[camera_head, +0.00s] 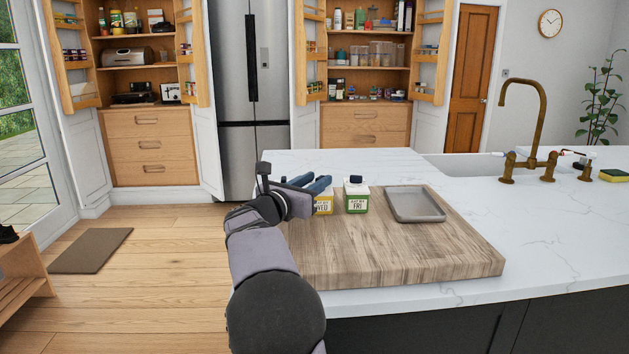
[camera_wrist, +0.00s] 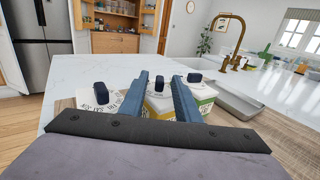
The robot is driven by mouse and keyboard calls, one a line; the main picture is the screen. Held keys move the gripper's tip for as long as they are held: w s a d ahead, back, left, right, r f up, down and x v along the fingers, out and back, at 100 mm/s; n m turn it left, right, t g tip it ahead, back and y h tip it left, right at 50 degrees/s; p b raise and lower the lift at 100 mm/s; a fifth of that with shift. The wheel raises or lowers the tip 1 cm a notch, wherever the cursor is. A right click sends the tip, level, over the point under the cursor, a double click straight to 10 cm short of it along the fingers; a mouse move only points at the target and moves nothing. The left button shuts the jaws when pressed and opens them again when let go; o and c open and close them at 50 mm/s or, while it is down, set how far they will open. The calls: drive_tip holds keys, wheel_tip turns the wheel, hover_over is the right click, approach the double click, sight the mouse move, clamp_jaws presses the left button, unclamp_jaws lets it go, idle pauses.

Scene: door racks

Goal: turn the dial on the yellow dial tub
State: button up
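The yellow dial tub (camera_head: 323,206) stands on the wooden board, its front label reading WED. In the head view my gripper (camera_head: 317,183) is over its top and hides its dial. In the wrist view the yellow tub (camera_wrist: 160,104) lies ahead between my two fingers, and its dark dial (camera_wrist: 159,84) shows in the gap between the fingertips. My gripper (camera_wrist: 158,79) is open, with a finger on each side of the dial. I cannot tell whether either finger touches it.
A green-labelled tub (camera_head: 356,198) reading FRI stands close on the right, with a grey tray (camera_head: 415,204) beyond it. Another dial tub (camera_wrist: 99,98) is on the left in the wrist view. The wooden board (camera_head: 400,255) is clear in front.

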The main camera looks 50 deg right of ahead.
clamp_jaws()
drive_tip(key=shift+w+r+m+g+p, duration=0.2)
drive_tip(key=shift+m+g+p, duration=0.2)
drive_tip(key=shift+g, duration=0.3)
drive_tip(key=shift+f+m+g, duration=0.15)
drive_tip(key=shift+m+g, duration=0.25)
drive_tip(key=shift+g, duration=0.2)
unclamp_jaws()
drive_tip(key=shift+a, duration=0.15)
drive_tip(key=shift+s+a+b, duration=0.15)
drive_tip(key=shift+a+b, duration=0.5)
drive_tip(key=shift+a, duration=2.9)
